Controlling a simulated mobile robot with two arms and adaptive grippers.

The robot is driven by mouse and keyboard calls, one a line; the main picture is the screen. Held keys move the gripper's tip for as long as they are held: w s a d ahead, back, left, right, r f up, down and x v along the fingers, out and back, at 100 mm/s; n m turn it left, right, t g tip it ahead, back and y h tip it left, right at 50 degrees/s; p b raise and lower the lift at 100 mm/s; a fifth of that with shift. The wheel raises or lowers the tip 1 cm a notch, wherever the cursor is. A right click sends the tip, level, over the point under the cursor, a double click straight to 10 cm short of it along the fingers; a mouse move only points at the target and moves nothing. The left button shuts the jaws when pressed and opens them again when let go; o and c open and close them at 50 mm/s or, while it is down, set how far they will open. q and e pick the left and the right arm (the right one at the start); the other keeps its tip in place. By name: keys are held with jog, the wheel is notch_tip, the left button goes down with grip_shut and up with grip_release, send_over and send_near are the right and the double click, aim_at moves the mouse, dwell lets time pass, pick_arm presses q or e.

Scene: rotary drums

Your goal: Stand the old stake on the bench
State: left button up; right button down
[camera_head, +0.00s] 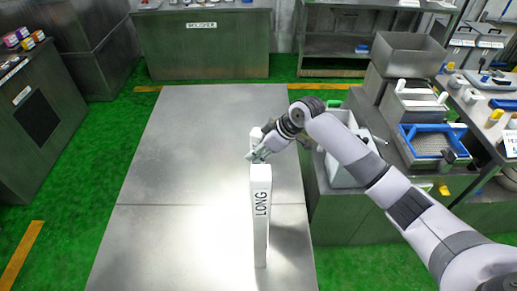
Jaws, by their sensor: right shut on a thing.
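A tall white stake (260,215) marked "LONG" is upright over the metal bench (170,190), near the bench's right side. Its lower end appears to meet the bench top, but I cannot tell for certain that it touches. My right gripper (259,155) comes in from the right and is shut at the stake's upper end. Another white part (256,135) shows just behind the gripper; I cannot tell whether it belongs to the same stake. The gripper hides the area between these white parts. My left gripper is not in view.
The rest of the bench top is bare. To the right stands a counter with a grey bin (408,55) and a blue-framed tray (433,143). A cabinet labelled "POLISHER" (203,45) stands at the back. Green floor lies around.

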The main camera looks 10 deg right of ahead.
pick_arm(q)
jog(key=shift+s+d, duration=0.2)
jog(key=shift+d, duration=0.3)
pick_arm(e)
jog(key=shift+f, duration=0.1)
jog(key=c, duration=1.6)
grip_release()
jog(key=o, duration=0.4)
pick_arm(q)
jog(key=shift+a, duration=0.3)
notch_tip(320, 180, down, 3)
jog(key=b, duration=0.3)
pick_arm(e)
jog(key=v, duration=1.2)
